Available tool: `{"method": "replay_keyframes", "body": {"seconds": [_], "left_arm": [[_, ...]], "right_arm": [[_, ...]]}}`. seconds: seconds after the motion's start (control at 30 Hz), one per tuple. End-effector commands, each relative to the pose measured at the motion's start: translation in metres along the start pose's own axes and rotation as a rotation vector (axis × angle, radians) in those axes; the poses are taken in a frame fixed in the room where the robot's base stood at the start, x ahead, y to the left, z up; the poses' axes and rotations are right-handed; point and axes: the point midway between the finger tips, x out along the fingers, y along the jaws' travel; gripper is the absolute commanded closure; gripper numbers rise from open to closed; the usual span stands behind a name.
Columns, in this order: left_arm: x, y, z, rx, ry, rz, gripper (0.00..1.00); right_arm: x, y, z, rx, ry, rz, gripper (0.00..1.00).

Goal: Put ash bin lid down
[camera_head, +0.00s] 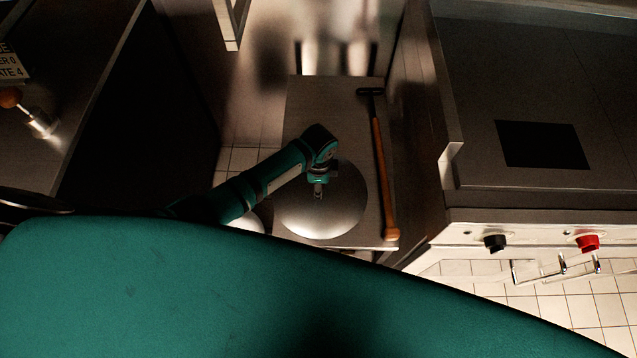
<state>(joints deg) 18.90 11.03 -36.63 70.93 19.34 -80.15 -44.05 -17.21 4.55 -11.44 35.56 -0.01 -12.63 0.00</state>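A round, shiny metal lid (320,220) shows at the middle of the head view, over a flat grey surface (300,100). I cannot tell whether the lid rests on that surface or is held just above it. My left gripper (318,193) points down at the lid's centre. Its fingers look close together there, but they are small and dark, so any knob between them and their grip cannot be made out. A pale rounded shape (246,221) shows partly behind my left arm; I cannot tell whether it is the ash bin. My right gripper is not in view.
A long wooden-handled tool (381,170) with a dark head lies right of the lid. A stove-like unit with a black knob (495,243) and red knob (588,243) stands at right. A dark counter (60,80) is at left. My green body hides the foreground.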

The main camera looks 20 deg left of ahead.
Motion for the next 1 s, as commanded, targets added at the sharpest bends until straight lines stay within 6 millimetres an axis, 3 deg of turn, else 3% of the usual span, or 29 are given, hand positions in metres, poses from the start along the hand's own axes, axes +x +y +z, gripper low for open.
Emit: {"method": "replay_keyframes", "body": {"seconds": [0.33, 0.47, 0.8, 1.0], "left_arm": [[-0.002, 0.0, 0.0, 0.0, 0.0, -0.001, 0.54], [-0.012, -0.001, 0.0, 0.0, 0.001, -0.002, 0.54], [-0.081, -0.002, 0.0, 0.0, 0.002, -0.004, 0.54], [-0.111, -0.001, -0.001, 0.0, 0.002, -0.002, 0.54]], "right_arm": [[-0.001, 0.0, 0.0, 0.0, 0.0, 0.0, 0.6], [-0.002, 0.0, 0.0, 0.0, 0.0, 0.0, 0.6], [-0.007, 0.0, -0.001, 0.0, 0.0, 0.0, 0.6], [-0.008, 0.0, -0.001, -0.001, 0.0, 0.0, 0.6]]}}
